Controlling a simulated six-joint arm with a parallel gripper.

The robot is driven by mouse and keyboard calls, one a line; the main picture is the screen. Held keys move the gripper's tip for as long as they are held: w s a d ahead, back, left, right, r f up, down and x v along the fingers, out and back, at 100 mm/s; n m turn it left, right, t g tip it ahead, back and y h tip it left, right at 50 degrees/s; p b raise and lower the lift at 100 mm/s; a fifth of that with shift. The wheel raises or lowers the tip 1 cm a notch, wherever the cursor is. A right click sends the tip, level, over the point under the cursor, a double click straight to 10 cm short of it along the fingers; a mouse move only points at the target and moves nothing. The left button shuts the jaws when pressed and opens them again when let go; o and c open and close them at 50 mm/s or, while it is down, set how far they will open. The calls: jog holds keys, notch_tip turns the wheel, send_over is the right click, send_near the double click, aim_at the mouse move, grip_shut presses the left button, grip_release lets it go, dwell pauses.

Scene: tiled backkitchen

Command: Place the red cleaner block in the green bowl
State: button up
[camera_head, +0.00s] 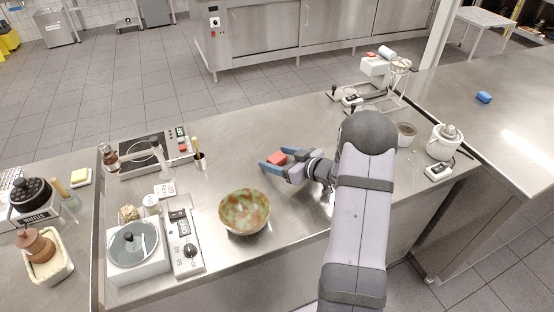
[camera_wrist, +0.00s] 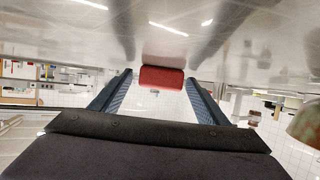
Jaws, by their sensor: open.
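The red cleaner block (camera_head: 277,157) sits on the steel counter near the middle in the head view. It also shows in the wrist view (camera_wrist: 162,78), centred between the far ends of the fingers. My gripper (camera_head: 272,162) is open, low over the counter, with its two blue fingers on either side of the block. I cannot tell whether either finger touches it. The green bowl (camera_head: 244,212), mottled green and brown, stands to the left of and nearer than my gripper in the head view, and looks empty. Its edge shows at the right of the wrist view (camera_wrist: 307,122).
A cup with utensils (camera_head: 199,160) stands left of the block. The counter (camera_head: 237,140) behind the block is clear. A blue block (camera_head: 484,97) lies on the right counter.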

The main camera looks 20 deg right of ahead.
jog(key=shift+c, duration=0.4)
jog(key=c, duration=1.2)
jog(key=shift+r, duration=0.1)
notch_tip(320, 180, up, 10)
jog(key=shift+f+b, duration=0.2)
jog(key=shift+b, duration=0.15)
notch_tip(320, 180, up, 6)
jog(key=n+y+p, duration=0.1)
jog(key=p, duration=0.2)
send_over(277, 157)
jog(key=a, duration=0.3)
jog(key=s+a+n+g+y, duration=0.3)
jog(key=s+a+n+y, duration=0.1)
jog(key=s+a, duration=0.25)
jog(key=s+a+n+g+y, duration=0.2)
jog(key=s+a+n+g, duration=0.3)
jog(key=s, duration=0.3)
jog(key=shift+m+t+y, duration=0.3)
jog(key=shift+m+t, duration=0.1)
jog(key=shift+m, duration=0.1)
jog(key=shift+w+a+f, duration=0.1)
jog(key=shift+a+f, duration=0.1)
jog(key=shift+f, duration=0.65)
jog(key=shift+w+a+f, duration=0.1)
jog(key=shift+a+f, duration=0.1)
jog(key=shift+f, duration=0.65)
jog(key=shift+w+a+f, duration=0.1)
jog(key=shift+a+f, duration=0.1)
jog(key=shift+f, duration=0.65)
